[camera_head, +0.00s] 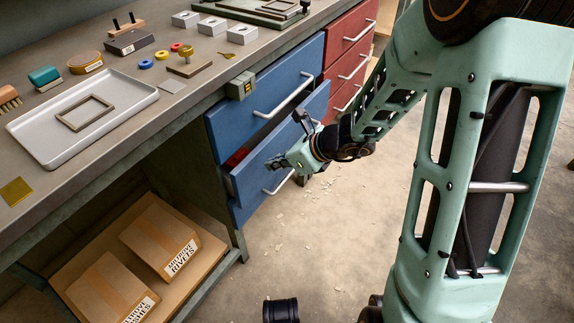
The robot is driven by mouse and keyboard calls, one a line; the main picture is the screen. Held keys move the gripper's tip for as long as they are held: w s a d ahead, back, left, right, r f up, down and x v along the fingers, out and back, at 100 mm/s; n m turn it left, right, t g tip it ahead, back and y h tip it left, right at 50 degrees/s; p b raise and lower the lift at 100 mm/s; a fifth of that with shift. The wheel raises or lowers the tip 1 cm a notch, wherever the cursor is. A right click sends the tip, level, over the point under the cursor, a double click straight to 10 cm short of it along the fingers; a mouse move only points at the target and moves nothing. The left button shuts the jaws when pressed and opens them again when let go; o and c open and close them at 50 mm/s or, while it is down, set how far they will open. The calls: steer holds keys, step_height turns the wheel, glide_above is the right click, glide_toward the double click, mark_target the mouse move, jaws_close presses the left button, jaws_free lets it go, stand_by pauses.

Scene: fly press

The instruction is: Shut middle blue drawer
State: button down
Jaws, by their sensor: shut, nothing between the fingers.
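The middle blue drawer (247,183) is in the blue column under the bench, below the top blue drawer (235,125). It stands part way out, with a gap above its front's left end where something red (237,157) shows inside. My gripper (273,163) is shut and empty, in front of the middle drawer's front. The arm reaches it from the right. The gripper hides part of the front, and I cannot tell whether they touch. A pale bar handle (279,182) shows just below the gripper.
Red drawers (348,38) stand to the right. A grey-green box (241,85) hangs at the bench edge beside the top blue drawer. A tray (130,118) and small parts lie on the bench. Cardboard boxes (160,238) sit on the low shelf. The floor (310,235) before the drawers is mostly clear.

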mark_target(250, 153)
steer(key=shift+w+a+r, duration=0.1)
steer(key=shift+w+a, duration=0.4)
steer(key=shift+a, duration=0.2)
steer(key=shift+w+a+r, duration=0.1)
steer(key=shift+w+a, duration=0.35)
steer(key=shift+a, duration=0.25)
steer(key=w+a, duration=0.1)
steer(key=a, duration=0.1)
steer(key=w+a, duration=0.1)
steer(key=a, duration=0.1)
steer(key=shift+w, duration=0.35)
steer(key=shift+r, duration=0.1)
